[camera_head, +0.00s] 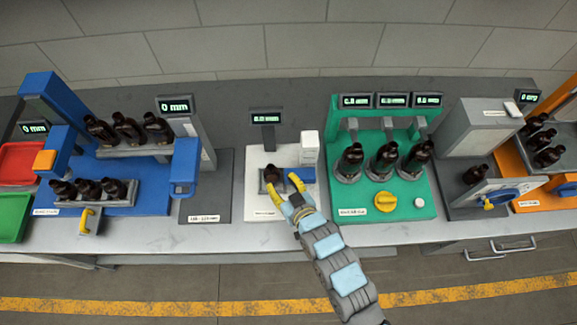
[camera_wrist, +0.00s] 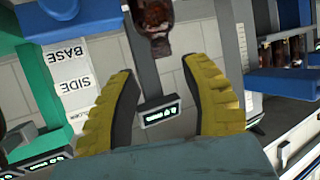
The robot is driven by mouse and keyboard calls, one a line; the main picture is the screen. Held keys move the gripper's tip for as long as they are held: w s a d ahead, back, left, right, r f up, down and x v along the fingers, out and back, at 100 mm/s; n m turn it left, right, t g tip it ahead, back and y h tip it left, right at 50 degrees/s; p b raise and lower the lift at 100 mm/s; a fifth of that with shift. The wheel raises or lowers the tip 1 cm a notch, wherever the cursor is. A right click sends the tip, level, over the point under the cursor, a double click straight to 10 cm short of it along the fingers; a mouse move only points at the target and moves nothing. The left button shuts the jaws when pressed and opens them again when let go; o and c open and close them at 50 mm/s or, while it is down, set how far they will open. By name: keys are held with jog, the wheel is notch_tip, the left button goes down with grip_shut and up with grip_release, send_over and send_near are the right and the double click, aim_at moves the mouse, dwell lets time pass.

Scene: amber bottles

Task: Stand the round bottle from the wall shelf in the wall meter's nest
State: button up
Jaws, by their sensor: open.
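A dark amber bottle (camera_head: 273,174) stands in the grey holder of the white station, below a small display (camera_head: 265,117) on a post. My gripper (camera_head: 280,183) is at this station, its yellow fingers spread near the bottle. In the wrist view my gripper (camera_wrist: 156,68) is open and empty. The bottle (camera_wrist: 155,25) appears neck down at the top of that tilted picture, beyond the fingertips and apart from them. The display (camera_wrist: 160,114) shows between the fingers. I cannot tell which station is the wall shelf, and labels are too small to read in the head view.
A white box (camera_head: 309,148) stands right of the holder, with a blue block (camera_head: 303,174) near the fingers. A green station (camera_head: 400,205) with three bottles is to the right. A blue station (camera_head: 125,200) with several bottles is at the left. The bench front is mostly clear.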

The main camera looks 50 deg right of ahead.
jog(key=shift+p+v, duration=0.3)
jog(key=shift+v, duration=1.9)
